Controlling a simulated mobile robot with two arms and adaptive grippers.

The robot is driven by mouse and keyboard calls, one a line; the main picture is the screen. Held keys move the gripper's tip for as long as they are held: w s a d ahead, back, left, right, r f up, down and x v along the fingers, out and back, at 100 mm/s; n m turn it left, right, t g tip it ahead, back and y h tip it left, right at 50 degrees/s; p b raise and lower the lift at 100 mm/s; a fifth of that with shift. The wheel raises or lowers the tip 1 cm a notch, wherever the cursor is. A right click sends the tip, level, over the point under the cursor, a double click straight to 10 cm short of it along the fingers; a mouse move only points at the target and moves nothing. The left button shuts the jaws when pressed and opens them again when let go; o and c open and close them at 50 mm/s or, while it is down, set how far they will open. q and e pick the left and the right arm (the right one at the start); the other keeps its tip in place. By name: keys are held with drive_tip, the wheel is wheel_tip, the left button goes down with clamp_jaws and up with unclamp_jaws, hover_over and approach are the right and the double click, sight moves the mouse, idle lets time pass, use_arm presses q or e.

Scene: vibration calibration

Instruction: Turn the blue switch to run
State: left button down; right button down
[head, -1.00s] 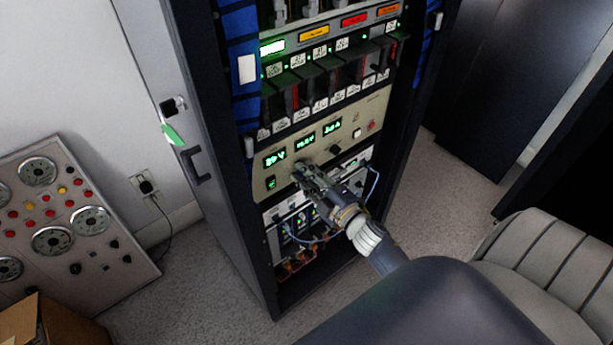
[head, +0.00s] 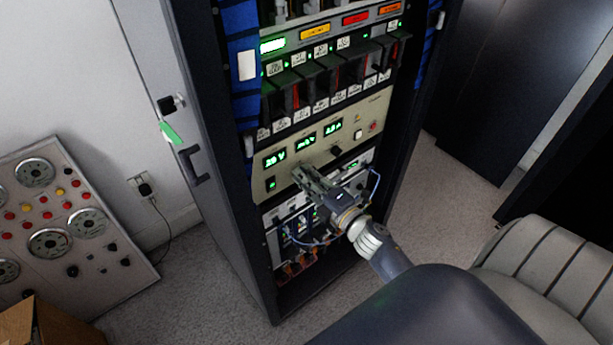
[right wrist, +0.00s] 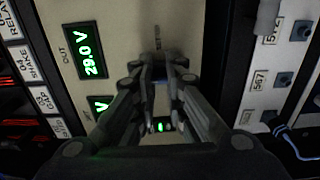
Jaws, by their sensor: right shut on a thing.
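My right gripper (head: 300,174) reaches in from the lower right to the lower left part of the beige power panel (head: 350,128) in the rack. In the right wrist view its fingertips (right wrist: 159,72) close together on a small dark bluish thing at the panel face, which I take to be the blue switch (right wrist: 159,74). The fingers hide most of it, and I cannot read its setting. My left gripper is not in view.
The rack's dark side and door handle (head: 194,166) stand left of my arm. A white module panel (right wrist: 278,70) with small blue knobs and cables lies beside the beige panel. A gauge board (head: 62,215) leans at the left; a grey chair (head: 555,265) is at lower right.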

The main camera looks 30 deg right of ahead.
drive_tip(key=shift+a+f, duration=0.1)
drive_tip(key=shift+f, duration=0.2)
